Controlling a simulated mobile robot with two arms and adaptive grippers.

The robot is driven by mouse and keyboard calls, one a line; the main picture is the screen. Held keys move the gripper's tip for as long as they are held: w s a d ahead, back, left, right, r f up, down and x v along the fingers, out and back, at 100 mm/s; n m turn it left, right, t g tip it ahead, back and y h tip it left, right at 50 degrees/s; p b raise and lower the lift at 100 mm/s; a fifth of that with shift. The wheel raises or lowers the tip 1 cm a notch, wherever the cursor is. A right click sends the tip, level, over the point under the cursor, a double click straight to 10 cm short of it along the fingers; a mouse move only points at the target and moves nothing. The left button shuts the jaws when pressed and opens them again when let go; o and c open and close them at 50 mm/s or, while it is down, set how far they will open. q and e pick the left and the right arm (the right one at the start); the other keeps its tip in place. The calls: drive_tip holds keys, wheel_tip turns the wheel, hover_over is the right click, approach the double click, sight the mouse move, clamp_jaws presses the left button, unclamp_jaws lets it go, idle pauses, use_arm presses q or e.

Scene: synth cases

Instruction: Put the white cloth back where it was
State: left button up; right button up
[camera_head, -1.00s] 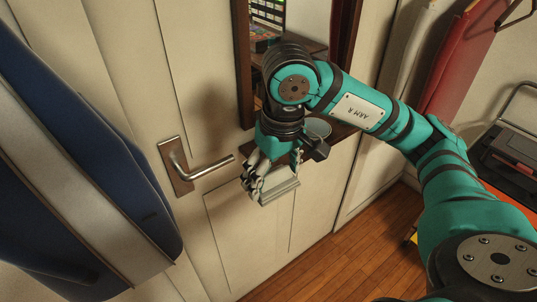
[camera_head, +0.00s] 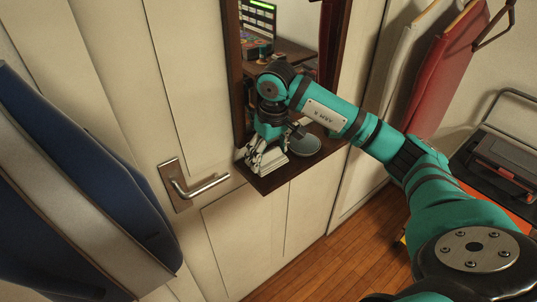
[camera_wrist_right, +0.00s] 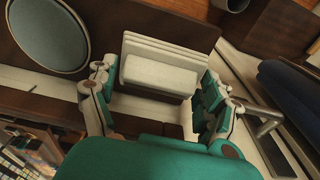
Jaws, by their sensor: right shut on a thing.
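The white cloth (camera_head: 275,162) is a folded, layered block. It also shows in the wrist view (camera_wrist_right: 158,72). My right gripper (camera_head: 262,158) has its fingers on either side of the cloth and is shut on it. In the head view the cloth is at the left end of the dark wooden shelf (camera_head: 274,184) on the door. I cannot tell whether it touches the shelf. The gripper hides part of the cloth. My left gripper is not in view.
A round grey dish (camera_head: 304,147) stands on the shelf to the right of the cloth. A metal door handle (camera_head: 203,187) sticks out left of the shelf. A blue padded thing (camera_head: 75,180) fills the left side. A black case (camera_head: 508,152) is at far right.

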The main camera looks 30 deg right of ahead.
sight(271, 161)
drive_tip(key=shift+s+f+p, duration=0.1)
drive_tip(key=shift+f+p, duration=0.3)
drive_tip(key=shift+f, duration=0.75)
drive_tip(key=o, duration=0.9)
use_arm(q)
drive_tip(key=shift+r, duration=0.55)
use_arm(e)
drive_tip(key=shift+r, duration=0.2)
drive_tip(key=shift+r+b, duration=0.25)
drive_tip(key=shift+b, duration=0.1)
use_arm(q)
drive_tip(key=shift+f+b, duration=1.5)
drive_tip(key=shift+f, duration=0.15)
use_arm(e)
drive_tip(key=shift+s+r, duration=0.25)
drive_tip(key=shift+r, duration=1.65)
drive_tip(key=shift+s+r, duration=0.2)
drive_tip(key=shift+r, duration=1.65)
drive_tip(key=shift+s+r, duration=0.25)
drive_tip(key=shift+r, duration=1.65)
